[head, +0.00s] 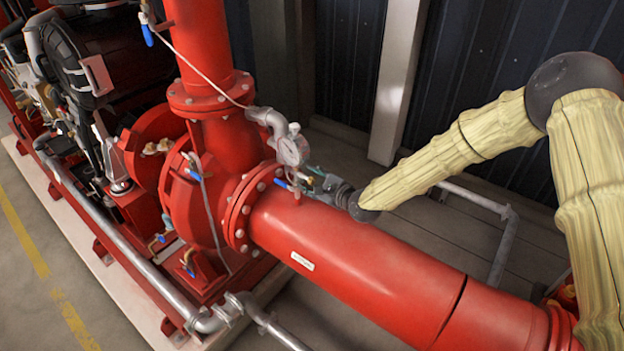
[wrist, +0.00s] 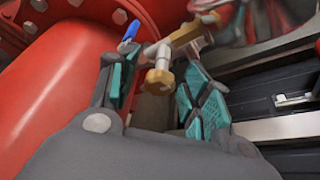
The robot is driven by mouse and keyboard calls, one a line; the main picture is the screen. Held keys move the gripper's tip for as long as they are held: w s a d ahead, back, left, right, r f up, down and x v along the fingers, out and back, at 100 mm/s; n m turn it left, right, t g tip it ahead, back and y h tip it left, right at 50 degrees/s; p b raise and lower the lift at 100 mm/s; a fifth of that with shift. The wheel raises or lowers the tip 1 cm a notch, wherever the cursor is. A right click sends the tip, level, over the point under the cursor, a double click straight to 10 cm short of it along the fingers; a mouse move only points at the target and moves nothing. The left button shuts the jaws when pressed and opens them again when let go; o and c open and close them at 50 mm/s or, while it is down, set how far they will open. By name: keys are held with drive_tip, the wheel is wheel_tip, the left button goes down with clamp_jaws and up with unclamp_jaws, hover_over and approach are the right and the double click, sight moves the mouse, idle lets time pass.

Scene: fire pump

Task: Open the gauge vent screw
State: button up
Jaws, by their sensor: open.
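The pressure gauge (head: 292,150) has a pale round dial and sits on grey pipework above the large red pipe in the head view. My gripper (head: 316,180) is just below and right of it, behind the top of that pipe. In the wrist view my gripper (wrist: 158,62) is open, with teal pads on both fingers. A small brass fitting with a round end (wrist: 160,79), which looks like the vent screw, lies between the fingers. Gaps show on both sides of it, with no clear contact. A blue lever (wrist: 129,28) is beside the left fingertip.
The large red pipe (head: 350,258) runs close along the near side of my gripper, and its flange (wrist: 112,20) is near the left finger. A blue-handled valve (head: 281,183) is close by. A dark ribbed wall (head: 480,75) stands behind my arm.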

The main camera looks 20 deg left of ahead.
drive_tip(key=c, duration=1)
drive_tip(key=shift+c, duration=0.2)
